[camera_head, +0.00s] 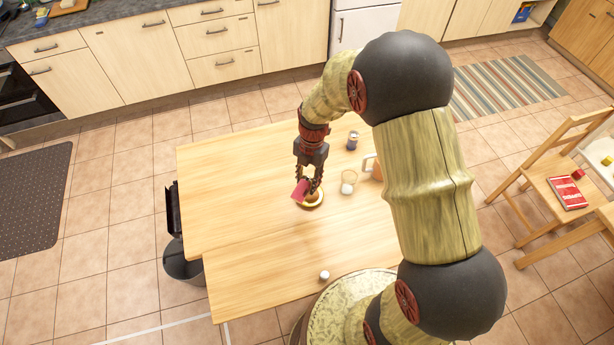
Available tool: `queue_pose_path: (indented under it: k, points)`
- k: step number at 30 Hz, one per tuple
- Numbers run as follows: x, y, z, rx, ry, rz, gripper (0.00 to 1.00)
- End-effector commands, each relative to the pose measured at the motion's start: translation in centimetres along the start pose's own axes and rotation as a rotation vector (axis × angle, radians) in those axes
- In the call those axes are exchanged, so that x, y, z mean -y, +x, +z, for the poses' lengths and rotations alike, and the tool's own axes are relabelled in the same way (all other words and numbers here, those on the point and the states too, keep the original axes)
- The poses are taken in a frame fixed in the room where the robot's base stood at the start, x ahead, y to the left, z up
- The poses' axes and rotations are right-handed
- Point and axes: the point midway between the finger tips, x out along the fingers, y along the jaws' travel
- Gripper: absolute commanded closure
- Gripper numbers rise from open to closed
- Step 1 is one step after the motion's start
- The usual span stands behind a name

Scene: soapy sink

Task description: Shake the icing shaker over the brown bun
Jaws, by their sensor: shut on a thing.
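My gripper (312,187) hangs over the middle of the wooden table, pointing down. It is shut on a pink-red thing (300,191), which appears to be the icing shaker and looks tilted. Right below and slightly right of it, a brown bun (312,197) sits on a small yellowish plate (313,205). My gripper and the shaker partly cover the bun and plate. Whether any icing lies on the bun is too small to tell.
On the wooden table (235,205), a dark-topped jar (352,140), a glass with white contents (348,185) and an orange-brown mug (374,168) stand right of my gripper. A small white round thing (324,275) lies near the front edge. The table's left side is clear.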

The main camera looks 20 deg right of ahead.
Motion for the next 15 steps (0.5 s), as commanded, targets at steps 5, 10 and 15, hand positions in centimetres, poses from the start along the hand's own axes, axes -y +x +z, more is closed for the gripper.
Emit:
queue_pose_path:
  k: [5, 10, 15]
  points:
    - [0.0, 0.8, 0.7, -0.175, 0.005, 0.004, 0.98]
    - [0.0, 1.3, 1.0, -0.334, 0.002, 0.002, 0.98]
    - [-0.1, 1.8, 1.2, -0.483, 0.0, 0.004, 0.98]
